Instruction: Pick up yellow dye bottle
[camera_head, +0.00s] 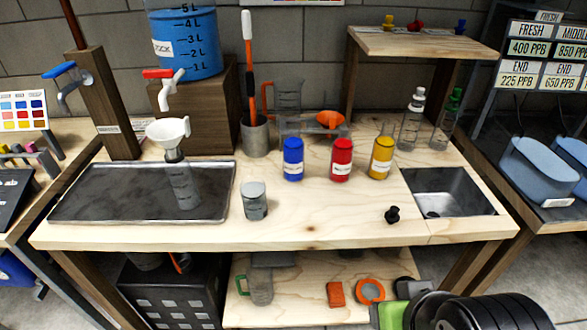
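The yellow dye bottle (381,160) stands upright on the wooden workbench, right of centre, with a pale label on its front. It is the rightmost of a row of three dye bottles, beside the red bottle (341,161) and the blue bottle (292,160), with gaps between them. Nothing is holding it. My gripper's fingers do not show in this view; only dark ribbed parts, which look like my arm, appear at the bottom right edge.
A metal sink (450,192) is right of the yellow bottle. Clear bottles (411,125) stand behind it. A small black stopper (392,215) lies in front. The bench (320,222) is clear in front of the bottles.

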